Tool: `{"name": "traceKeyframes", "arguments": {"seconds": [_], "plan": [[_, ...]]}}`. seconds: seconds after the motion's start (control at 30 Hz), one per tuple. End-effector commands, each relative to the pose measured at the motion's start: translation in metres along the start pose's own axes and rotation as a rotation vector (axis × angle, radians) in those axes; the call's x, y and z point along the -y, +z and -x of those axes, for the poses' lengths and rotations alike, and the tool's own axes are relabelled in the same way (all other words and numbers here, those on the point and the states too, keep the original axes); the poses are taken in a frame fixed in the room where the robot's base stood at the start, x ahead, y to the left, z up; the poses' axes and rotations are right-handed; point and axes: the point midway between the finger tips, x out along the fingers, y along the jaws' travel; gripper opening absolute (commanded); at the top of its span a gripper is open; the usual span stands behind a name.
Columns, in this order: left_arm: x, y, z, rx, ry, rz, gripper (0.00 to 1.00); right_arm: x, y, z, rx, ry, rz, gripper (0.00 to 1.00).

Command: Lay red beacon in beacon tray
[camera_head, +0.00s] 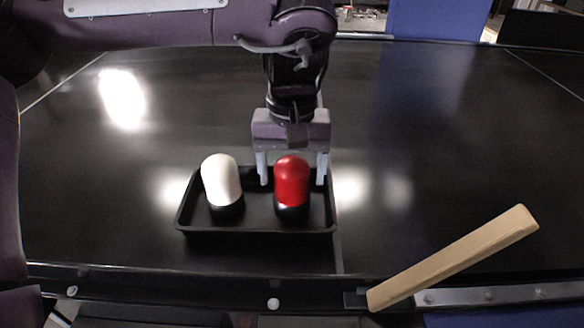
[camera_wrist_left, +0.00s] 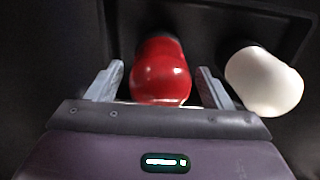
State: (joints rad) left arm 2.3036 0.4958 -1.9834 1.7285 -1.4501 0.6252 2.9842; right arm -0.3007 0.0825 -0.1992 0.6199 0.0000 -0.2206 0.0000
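The red beacon (camera_head: 291,182) with a black base stands upright in the right part of the black beacon tray (camera_head: 262,231). It also shows in the left wrist view (camera_wrist_left: 161,78), between the two fingers with a gap on each side. My left gripper (camera_head: 292,172) is open, its fingers reaching down on either side of the red beacon, behind it in the head view. A white beacon (camera_head: 221,181) with a black base stands in the left part of the tray and also shows in the left wrist view (camera_wrist_left: 262,80). My right gripper is not in view.
The tray sits on a wide dark conveyor belt (camera_head: 430,130). A light wooden bar (camera_head: 452,258) lies slanted across the belt's front edge at the right. The belt is clear left and right of the tray.

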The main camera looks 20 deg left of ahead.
Motion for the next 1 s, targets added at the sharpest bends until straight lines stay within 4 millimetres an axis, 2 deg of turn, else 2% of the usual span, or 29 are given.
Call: {"name": "traceKeyframes", "arguments": {"seconds": [0.17,0.33,0.47,0.7,0.83,1.0], "plan": [[0.000,0.000,0.000,0.000,0.000,0.000,0.73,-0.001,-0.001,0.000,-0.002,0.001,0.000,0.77],[0.000,-0.001,0.010,-0.003,-0.001,0.000,0.73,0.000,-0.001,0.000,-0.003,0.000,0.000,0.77],[0.000,-0.001,0.034,-0.007,0.000,0.001,0.73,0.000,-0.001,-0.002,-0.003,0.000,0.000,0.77],[-0.001,-0.001,0.087,-0.007,-0.002,0.001,0.73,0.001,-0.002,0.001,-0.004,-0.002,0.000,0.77],[0.000,0.000,0.108,-0.005,-0.001,0.002,0.73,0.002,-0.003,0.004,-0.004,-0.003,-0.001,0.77],[0.000,0.000,0.121,-0.001,0.000,0.002,0.73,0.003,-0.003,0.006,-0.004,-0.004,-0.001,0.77]]}}
